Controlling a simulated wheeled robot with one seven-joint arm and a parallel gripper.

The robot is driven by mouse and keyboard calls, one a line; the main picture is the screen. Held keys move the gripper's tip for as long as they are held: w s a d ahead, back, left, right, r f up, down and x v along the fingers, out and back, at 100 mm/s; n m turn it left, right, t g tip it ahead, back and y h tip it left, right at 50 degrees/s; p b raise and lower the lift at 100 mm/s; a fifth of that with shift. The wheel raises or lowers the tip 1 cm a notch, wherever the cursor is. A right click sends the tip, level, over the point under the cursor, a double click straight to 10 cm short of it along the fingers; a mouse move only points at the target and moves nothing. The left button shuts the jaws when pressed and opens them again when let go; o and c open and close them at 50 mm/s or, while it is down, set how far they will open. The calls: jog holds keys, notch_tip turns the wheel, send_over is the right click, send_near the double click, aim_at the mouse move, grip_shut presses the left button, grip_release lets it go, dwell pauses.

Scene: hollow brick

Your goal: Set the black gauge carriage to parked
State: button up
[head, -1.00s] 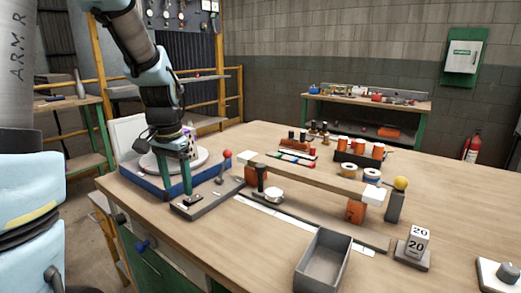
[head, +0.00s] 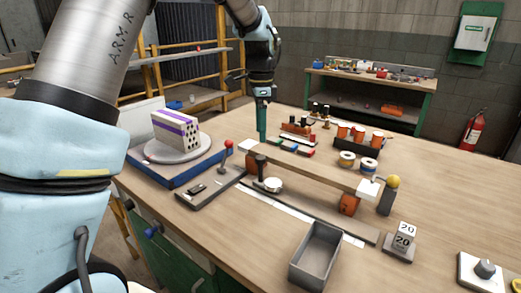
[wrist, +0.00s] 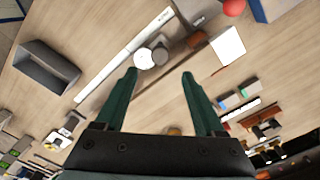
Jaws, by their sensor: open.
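The black gauge carriage (head: 261,168) shows as an upright black post beside a round white dial (head: 273,185), at the left part of a long dark rail (head: 330,222) under a wooden beam. In the wrist view the round dial (wrist: 146,57) lies beyond my fingertips, with a dark round part beside it. My gripper (head: 262,135) points down behind the beam's left end, apart from the carriage. In the wrist view my gripper (wrist: 160,75) has its two green fingers spread with nothing between them. Any marking for the parked position is too small to read.
The wooden beam (head: 310,172) spans above the rail on orange supports. A red-knobbed lever (head: 228,145) and a hollow brick (head: 175,131) on a turntable stand left. A grey open bin (head: 316,255) is in front; a yellow-knobbed post (head: 392,183) stands right.

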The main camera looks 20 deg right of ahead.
aim_at(260, 157)
notch_tip(260, 157, down, 8)
jog(key=shift+f+p, duration=0.1)
jog(key=shift+p, duration=0.65)
grip_shut()
dwell(1.0)
